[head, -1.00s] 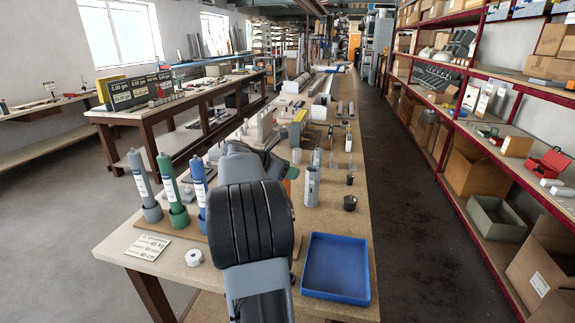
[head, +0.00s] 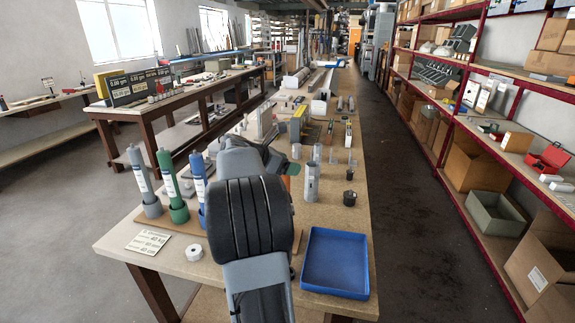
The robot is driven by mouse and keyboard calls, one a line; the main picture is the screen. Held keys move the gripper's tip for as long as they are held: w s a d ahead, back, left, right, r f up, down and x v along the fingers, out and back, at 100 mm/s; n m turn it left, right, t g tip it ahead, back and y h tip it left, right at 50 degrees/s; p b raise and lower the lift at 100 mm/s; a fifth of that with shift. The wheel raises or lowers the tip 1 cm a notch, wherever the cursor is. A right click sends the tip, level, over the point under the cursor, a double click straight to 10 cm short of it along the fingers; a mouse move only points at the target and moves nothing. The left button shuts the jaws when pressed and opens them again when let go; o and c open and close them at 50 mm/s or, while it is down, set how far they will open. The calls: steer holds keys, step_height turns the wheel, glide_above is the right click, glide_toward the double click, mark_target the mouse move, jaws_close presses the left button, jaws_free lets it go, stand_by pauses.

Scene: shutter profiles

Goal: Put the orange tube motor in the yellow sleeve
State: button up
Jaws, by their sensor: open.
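A small orange patch (head: 287,182) shows just right of my arm on the bench. It is mostly hidden, and I cannot tell whether it is the orange tube motor. Three tubes stand upright in cups at the left: grey (head: 143,182), green (head: 170,184) and blue (head: 199,183). I cannot make out a yellow sleeve; my arm may hide it. My gripper's fingers are hidden behind my own arm, which covers the middle of the bench.
A blue tray (head: 336,262) lies at the bench's front right. A grey upright cylinder (head: 312,183) and a black cup (head: 349,198) stand behind it. A white round piece (head: 194,253) and a printed card (head: 148,241) lie at the front left. Shelves line the right.

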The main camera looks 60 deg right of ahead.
steer(key=w+a+r+n+t+h+b, duration=0.1)
steer(key=w+a+r+n+t+h, duration=0.4)
steer(key=w+a+r+n+t, duration=0.8)
steer(key=w+a+f+n+t+y, duration=0.1)
steer(key=w+a+n+t+y, duration=0.25)
steer(key=a+n, duration=0.45)
steer(key=w+a+f+n+t+y, duration=0.1)
steer(key=w+a+n+t+y, duration=0.3)
steer(key=n, duration=0.5)
steer(key=s+a+f+n+g+y, duration=0.2)
steer(key=s+a+f+n+y, duration=0.15)
steer(key=a+f+n, duration=0.4)
steer(key=s+a+f+n+g+y, duration=0.1)
steer(key=s+a+f+n+y, duration=0.3)
steer(key=a+n, duration=0.65)
steer(key=s+a+f+n+g, duration=0.1)
steer(key=s+f+n+g, duration=0.7)
steer(key=s+f+n, duration=0.3)
steer(key=shift+s+a+f+n+y, duration=0.3)
steer(key=shift+s+a+f+y, duration=0.1)
steer(key=shift+s, duration=0.75)
